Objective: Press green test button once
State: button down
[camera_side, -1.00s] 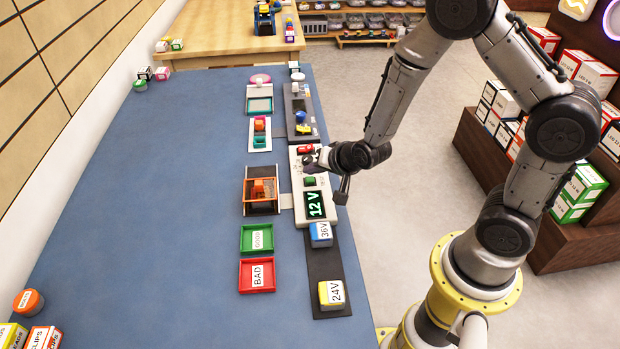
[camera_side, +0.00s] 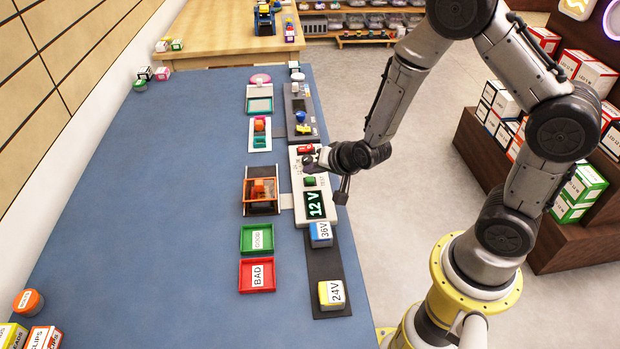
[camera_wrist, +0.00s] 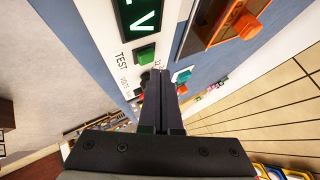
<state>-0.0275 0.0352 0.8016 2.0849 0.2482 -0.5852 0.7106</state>
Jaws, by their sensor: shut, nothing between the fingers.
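The green test button (camera_side: 309,181) sits on the white tester panel (camera_side: 326,216), just above its display (camera_side: 315,204) reading 12 V. In the wrist view the green button (camera_wrist: 145,55) shows beside the printed word TEST, near the lit display (camera_wrist: 140,14). My gripper (camera_side: 312,162) is over the panel near its dark knob, a little up the picture from the green button. In the wrist view my gripper (camera_wrist: 158,75) has its fingers together with nothing between them. The fingertips are beside the button and partly hide the dark knob. I cannot tell whether they touch anything.
Green GOOD (camera_side: 247,248) and red BAD (camera_side: 245,285) trays lie nearer. Blocks marked 36V (camera_side: 320,241) and 24V (camera_side: 331,308) are on a dark strip.

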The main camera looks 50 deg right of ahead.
jog(key=shift+f, duration=0.15)
jog(key=shift+f, duration=0.3)
jog(key=shift+f, duration=0.5)
dwell(1.0)
jog(key=shift+r, duration=0.95)
jog(key=shift+r, duration=2.5)
